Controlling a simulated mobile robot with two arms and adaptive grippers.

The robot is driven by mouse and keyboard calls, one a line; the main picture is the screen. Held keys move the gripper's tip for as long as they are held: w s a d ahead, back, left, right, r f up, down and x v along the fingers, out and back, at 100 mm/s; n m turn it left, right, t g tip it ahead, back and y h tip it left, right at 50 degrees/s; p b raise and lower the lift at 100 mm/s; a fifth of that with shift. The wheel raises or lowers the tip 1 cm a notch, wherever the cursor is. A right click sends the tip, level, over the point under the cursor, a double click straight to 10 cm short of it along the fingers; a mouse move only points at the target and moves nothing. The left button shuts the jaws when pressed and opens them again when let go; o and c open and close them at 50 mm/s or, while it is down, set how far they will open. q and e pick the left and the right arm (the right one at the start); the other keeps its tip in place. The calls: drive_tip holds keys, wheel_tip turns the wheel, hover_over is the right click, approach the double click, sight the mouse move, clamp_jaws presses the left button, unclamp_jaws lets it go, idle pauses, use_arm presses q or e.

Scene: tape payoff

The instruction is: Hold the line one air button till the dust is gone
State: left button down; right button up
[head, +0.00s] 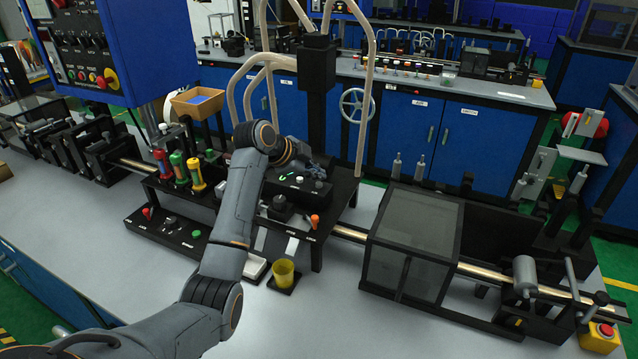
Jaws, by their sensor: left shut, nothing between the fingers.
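My left arm reaches in from the lower left, and its dark gripper (318,170) is small in the picture. The gripper is shut with nothing in it and hangs close over the back of a black box (290,190) on the black stand. The box carries a green mark and small pale and grey buttons or knobs. I cannot read which is the line one air button, nor tell whether the fingers touch one. No dust can be made out at this size. My right gripper is not in view.
Red, green and yellow cylinders (196,172) stand left of my arm. A yellow cup (284,272) stands in front of the stand. A clear-sided dark guard box (412,240) is to the right. A red emergency button (604,331) is at lower right.

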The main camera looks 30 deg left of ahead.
sight(316, 187)
use_arm(q)
drive_tip(key=shift+f, duration=0.65)
idle(0.6)
drive_tip(key=shift+r, duration=0.1)
idle(2.1)
drive_tip(key=shift+r+p, duration=0.8)
wheel_tip(316, 187, up, 5)
drive_tip(key=p, duration=0.4)
drive_tip(key=shift+r+p, duration=0.1)
drive_tip(key=shift+p, duration=0.25)
